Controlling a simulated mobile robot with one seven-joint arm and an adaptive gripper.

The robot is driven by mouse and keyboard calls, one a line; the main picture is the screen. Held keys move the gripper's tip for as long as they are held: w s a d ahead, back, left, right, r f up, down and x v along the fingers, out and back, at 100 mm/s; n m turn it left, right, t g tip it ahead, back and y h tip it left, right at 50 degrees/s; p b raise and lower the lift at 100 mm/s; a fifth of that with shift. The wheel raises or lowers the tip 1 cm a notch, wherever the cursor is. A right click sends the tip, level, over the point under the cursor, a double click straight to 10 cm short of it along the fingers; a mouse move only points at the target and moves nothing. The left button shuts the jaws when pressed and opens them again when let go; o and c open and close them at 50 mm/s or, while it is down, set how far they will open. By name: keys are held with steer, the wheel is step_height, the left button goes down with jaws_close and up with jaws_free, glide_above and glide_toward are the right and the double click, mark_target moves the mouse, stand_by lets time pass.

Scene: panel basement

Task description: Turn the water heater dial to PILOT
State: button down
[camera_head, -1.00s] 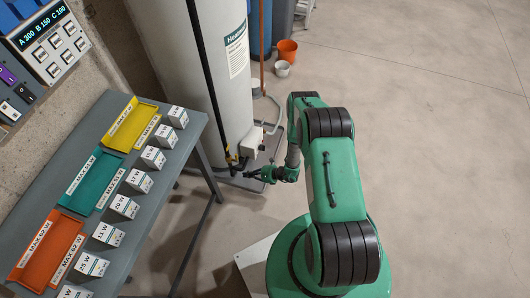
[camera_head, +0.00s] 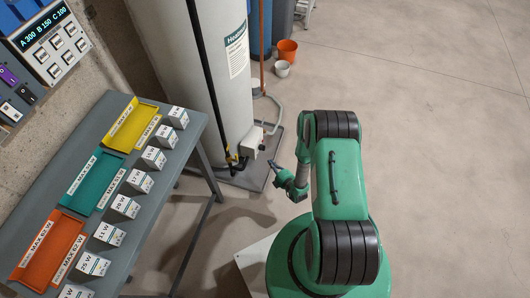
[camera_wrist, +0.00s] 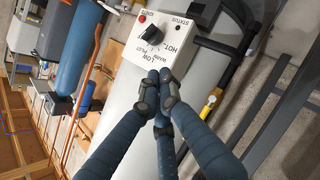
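The water heater (camera_head: 225,80) is a tall pale tank standing beyond the workbench. Its white control box (camera_head: 252,142) sits low on its side. In the wrist view the control box (camera_wrist: 150,42) carries a black dial (camera_wrist: 152,36), a red IGNITE button and labels including HOT, WARM, LOW and PILOT. I cannot tell surely which label the dial points at. My gripper (camera_wrist: 159,78) has its dark fingers brought together, with nothing seen between them. The fingertips show just below the box's edge in the wrist view. In the head view my gripper (camera_head: 273,165) is right of the box, apart from it.
A grey workbench (camera_head: 192,121) with coloured trays and small boxes stands at left. A black pipe and yellow valve (camera_wrist: 209,104) are beside the control box. An orange bucket (camera_head: 287,50) stands behind. The floor at right is clear.

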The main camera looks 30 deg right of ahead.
stand_by(0.3)
steer(key=b, duration=0.2)
glide_toward(262, 148)
steer(key=w+a, duration=0.2)
steer(key=a, duration=0.1)
steer(key=shift+w+d+f, duration=0.2)
steer(key=shift+w+d, duration=0.1)
steer(key=shift+w, duration=0.2)
steer(key=shift+w+d+f, duration=0.2)
steer(key=shift+w+d, duration=0.15)
steer(key=shift+w, duration=0.15)
steer(key=shift+w+d+f+b, duration=0.4)
steer(key=shift+w+d+b, duration=0.05)
steer(key=shift+w+d, duration=0.25)
steer(key=shift+w, duration=0.1)
